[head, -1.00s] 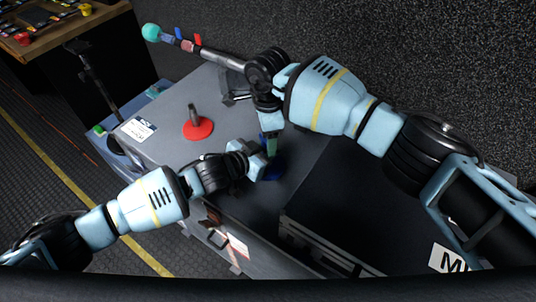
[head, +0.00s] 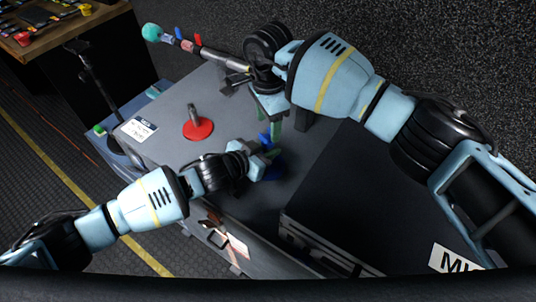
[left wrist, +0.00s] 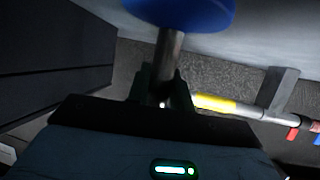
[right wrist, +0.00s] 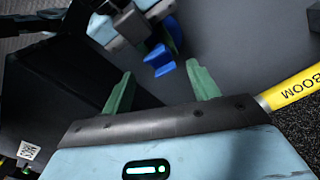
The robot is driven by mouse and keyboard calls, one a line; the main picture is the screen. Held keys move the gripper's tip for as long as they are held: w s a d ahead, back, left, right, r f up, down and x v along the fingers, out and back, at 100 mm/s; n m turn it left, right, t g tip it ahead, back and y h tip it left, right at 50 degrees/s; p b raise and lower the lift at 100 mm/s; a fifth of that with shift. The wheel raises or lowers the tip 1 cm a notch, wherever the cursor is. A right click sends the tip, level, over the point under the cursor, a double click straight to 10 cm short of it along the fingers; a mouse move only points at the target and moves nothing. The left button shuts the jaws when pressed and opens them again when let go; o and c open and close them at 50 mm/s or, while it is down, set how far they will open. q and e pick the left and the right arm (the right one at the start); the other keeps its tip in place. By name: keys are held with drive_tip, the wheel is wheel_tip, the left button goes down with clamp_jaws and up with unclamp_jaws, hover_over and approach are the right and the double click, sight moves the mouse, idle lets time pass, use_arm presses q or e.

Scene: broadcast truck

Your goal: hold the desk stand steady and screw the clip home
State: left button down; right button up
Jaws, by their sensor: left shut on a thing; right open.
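The desk stand's round blue base (head: 276,171) rests on the grey case top; it also shows in the left wrist view (left wrist: 190,8). My left gripper (head: 266,160) is shut on the stand's grey stem (left wrist: 171,55). The blue clip (head: 264,138) shows above the left fingers; in the right wrist view it is a small blue block (right wrist: 158,60). How far it sits on the stem is hidden. My right gripper (right wrist: 162,85) is open and empty, its green fingertips apart from the clip, which lies ahead between them.
A second stand with a red base (head: 199,129) stands on the case (head: 165,135) at left. A boom pole (head: 215,55) with a teal tip and yellow section lies along the far edge. A large black box (head: 350,195) fills the right.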

sight(268, 136)
drive_tip(key=n, duration=0.2)
drive_tip(key=r+n, duration=0.1)
drive_tip(key=n, duration=0.1)
drive_tip(key=shift+r+n, duration=0.2)
drive_tip(key=shift+n, duration=0.2)
drive_tip(key=n, duration=0.2)
drive_tip(key=r+n, duration=0.1)
drive_tip(key=n, duration=0.2)
drive_tip(key=shift+r+n, duration=0.25)
drive_tip(key=shift+n, duration=0.15)
drive_tip(key=shift+f, duration=0.1)
drive_tip(key=shift+f, duration=3.95)
drive_tip(key=shift+c, duration=0.4)
drive_tip(key=c, duration=0.9)
drive_tip(key=m, duration=0.6)
drive_tip(key=shift+c, duration=0.2)
drive_tip(key=m, duration=0.7)
